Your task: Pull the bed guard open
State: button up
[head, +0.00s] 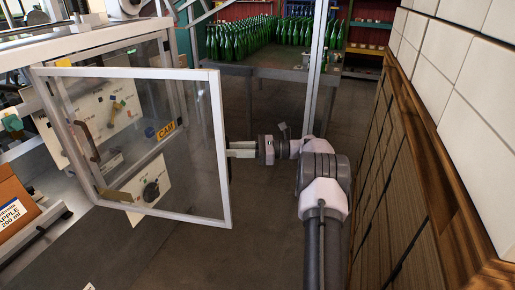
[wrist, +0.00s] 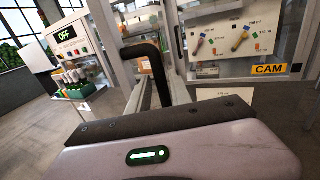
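The bed guard (head: 222,150) is a clear panel in a pale metal frame, standing out from the machine at the left in the head view. My gripper (head: 236,150) is level with the middle of the guard's right frame bar, its fingers pointing left at it. The fingertips end at or behind that bar. In the wrist view a black bent handle (wrist: 152,68) stands just beyond the grey gripper body.
Behind the guard is a machine panel with knobs and a yellow CAM label (wrist: 270,69). A control box (wrist: 67,36) reads OFF. Green bottles (head: 265,38) stand on a table at the back. A tiled and wooden wall (head: 425,150) is close on the right. Some floor between is clear.

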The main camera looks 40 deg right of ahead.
jog(key=p+v, duration=0.1)
jog(key=v, duration=1.4)
jog(key=shift+s+a, duration=0.1)
